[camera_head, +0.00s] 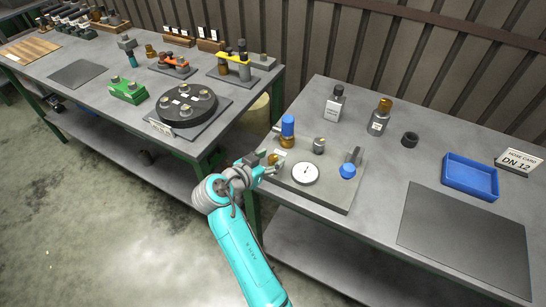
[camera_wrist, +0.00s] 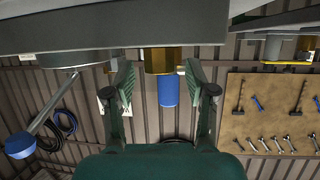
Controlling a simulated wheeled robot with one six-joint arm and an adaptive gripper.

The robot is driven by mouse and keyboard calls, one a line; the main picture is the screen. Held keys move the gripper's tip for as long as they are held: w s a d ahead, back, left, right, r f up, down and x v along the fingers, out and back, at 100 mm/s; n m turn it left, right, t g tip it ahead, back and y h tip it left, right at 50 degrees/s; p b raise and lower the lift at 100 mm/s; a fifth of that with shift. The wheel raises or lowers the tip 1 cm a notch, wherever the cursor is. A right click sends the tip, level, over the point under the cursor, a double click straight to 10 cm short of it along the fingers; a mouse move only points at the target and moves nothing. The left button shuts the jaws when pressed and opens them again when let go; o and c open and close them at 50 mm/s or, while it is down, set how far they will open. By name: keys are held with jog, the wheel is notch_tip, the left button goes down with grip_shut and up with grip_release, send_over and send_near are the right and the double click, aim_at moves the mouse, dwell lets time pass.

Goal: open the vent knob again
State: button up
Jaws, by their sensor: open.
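My gripper (camera_head: 268,165) is open at the left front edge of the grey fixture plate (camera_head: 325,197). A small brass knob-like part (camera_head: 273,158) is close to its fingertips; I cannot tell for sure that it is the vent knob. Behind it stands a brass fitting with a blue cap (camera_head: 287,126). In the wrist view, which looks upside down, my gripper (camera_wrist: 162,92) has its fingers apart, with a brass part (camera_wrist: 163,60) and the blue cap (camera_wrist: 169,91) showing between them. I cannot tell whether the fingers touch the brass part.
The plate also holds a round gauge (camera_head: 305,173), a grey fitting (camera_head: 319,145) and a lever with a blue ball (camera_head: 348,171). Bottles (camera_head: 335,104), a blue tray (camera_head: 470,176) and a dark mat (camera_head: 465,238) share the bench. Another bench with a dark round fixture (camera_head: 187,104) stands left.

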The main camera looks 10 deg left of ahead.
jog(key=shift+x, duration=1)
grip_shut()
jog(key=shift+d+n+y, duration=0.1)
jog(key=shift+n+y, duration=0.2)
jog(key=shift+n, duration=0.1)
jog(key=n+y, duration=0.2)
jog(key=n+t+y, duration=0.1)
jog(key=y, duration=0.1)
jog(key=shift+d+n+t, duration=0.1)
jog(key=shift+n+t, duration=0.2)
jog(key=shift+n, duration=0.1)
jog(key=n+y, duration=0.4)
jog(key=y, duration=0.1)
jog(key=shift+n+g+y, duration=0.6)
jog(key=shift+n+y, duration=0.4)
jog(key=shift+y, duration=0.1)
jog(key=shift+n+y, duration=0.3)
